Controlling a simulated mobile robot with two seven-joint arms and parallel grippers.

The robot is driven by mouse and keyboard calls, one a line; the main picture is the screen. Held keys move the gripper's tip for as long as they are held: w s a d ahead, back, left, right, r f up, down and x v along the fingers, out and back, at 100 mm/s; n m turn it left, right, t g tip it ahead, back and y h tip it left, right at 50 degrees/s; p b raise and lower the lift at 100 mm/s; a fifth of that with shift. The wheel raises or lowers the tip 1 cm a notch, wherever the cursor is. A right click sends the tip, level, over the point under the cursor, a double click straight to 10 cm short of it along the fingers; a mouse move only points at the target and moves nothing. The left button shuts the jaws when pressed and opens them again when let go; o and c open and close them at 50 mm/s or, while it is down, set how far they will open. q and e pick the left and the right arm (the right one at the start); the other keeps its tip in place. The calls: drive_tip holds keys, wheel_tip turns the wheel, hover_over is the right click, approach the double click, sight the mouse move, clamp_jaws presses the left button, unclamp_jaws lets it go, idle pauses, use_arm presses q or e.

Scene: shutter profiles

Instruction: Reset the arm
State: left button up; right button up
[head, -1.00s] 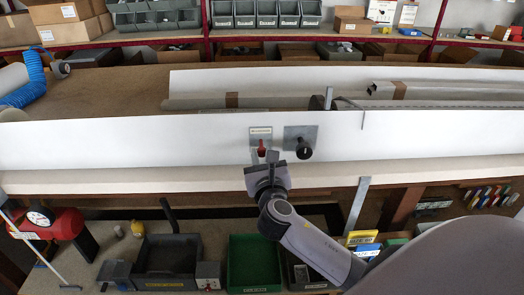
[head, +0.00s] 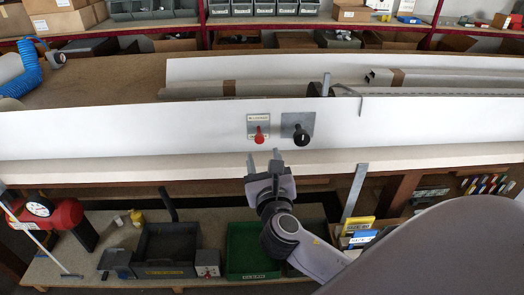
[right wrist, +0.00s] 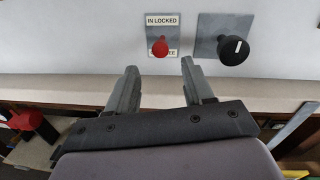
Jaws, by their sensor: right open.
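My right gripper (head: 263,162) is open and empty, just in front of and below the white panel (head: 120,137). Its two fingers also show in the right wrist view (right wrist: 160,82), spread apart with nothing between them. A red lever (head: 259,136) on a labelled plate sits on the panel above the fingertips. In the right wrist view the red lever (right wrist: 160,47) is above the gap between the fingers, and its label reads "IN LOCKED". A black knob (head: 301,135) on a grey plate is to its right. My left gripper is not in view.
Below the panel are a dark tray (head: 168,245), a green bin (head: 247,245) and a red device (head: 50,215). A metal bracket (head: 354,193) stands right of my arm. Long profiles (head: 440,78) lie behind the panel.

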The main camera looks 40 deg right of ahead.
drive_tip(key=shift+s+a, duration=0.2)
drive_tip(key=shift+s, duration=0.25)
drive_tip(key=s+a+f+m+g+y, duration=0.2)
drive_tip(key=s+a+f+m+y, duration=0.2)
drive_tip(key=s+f+m, duration=0.4)
drive_tip(key=s+a+f+m+g+y, duration=0.3)
drive_tip(key=s+f+m, duration=0.6)
drive_tip(key=f+m, duration=0.6)
drive_tip(key=shift+a+f+m+g+y, duration=0.3)
drive_tip(key=shift+a+m+y, duration=1.15)
drive_tip(key=shift+m, duration=2.05)
drive_tip(key=shift+d+y, duration=0.25)
